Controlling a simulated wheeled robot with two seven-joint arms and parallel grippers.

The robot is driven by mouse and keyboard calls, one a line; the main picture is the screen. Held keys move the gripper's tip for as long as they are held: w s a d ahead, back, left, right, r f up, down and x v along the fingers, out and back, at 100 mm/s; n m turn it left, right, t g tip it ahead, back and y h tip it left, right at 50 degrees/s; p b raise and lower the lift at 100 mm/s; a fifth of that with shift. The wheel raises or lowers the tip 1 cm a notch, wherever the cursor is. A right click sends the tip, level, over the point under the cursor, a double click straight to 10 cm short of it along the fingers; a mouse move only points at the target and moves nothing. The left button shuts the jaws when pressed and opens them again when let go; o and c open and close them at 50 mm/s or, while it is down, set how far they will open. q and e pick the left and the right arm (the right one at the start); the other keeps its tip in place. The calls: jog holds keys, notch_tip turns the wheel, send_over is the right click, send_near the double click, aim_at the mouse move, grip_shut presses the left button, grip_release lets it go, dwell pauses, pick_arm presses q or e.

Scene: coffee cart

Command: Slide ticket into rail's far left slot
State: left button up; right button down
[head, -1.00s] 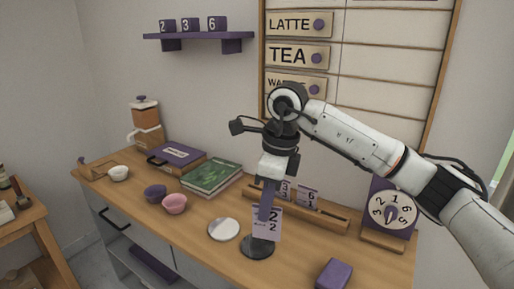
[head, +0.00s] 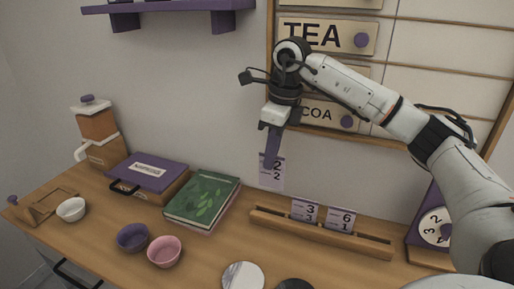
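The ticket (head: 271,174), pale with a purple band and marked 2, hangs upright from my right gripper (head: 272,156). The gripper's purple fingers are shut on its top edge. The wooden rail (head: 264,221) lies along the back of the counter. In the head view the ticket is above the rail's left end, with a visible gap below it. A ticket marked 3 (head: 304,210) and a ticket marked 6 (head: 341,219) stand in the rail. The left stretch of the rail holds no ticket. My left gripper is not in view.
A green book (head: 203,197) lies left of the rail, beside a purple box (head: 150,174). A purple bowl (head: 132,238), a pink bowl (head: 165,251) and a white disc (head: 243,276) are in front. A numbered dial (head: 435,227) stands right of the rail.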

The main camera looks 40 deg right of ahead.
aim_at(271, 185)
jog(key=f+b, duration=0.1)
jog(key=f, duration=0.1)
jog(key=f+b, duration=0.1)
jog(key=f, duration=0.1)
jog(key=f+b, duration=0.2)
jog(key=shift+s+f, duration=0.2)
jog(key=shift+s, duration=0.05)
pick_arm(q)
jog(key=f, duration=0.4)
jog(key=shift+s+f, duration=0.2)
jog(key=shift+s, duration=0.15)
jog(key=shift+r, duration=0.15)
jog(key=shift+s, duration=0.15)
pick_arm(e)
jog(key=shift+f, duration=0.1)
jog(key=shift+f, duration=0.25)
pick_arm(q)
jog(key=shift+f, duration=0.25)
pick_arm(e)
jog(key=shift+f, duration=0.2)
pick_arm(q)
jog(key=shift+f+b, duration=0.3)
jog(key=shift+b, duration=0.15)
pick_arm(e)
jog(key=shift+f, duration=0.55)
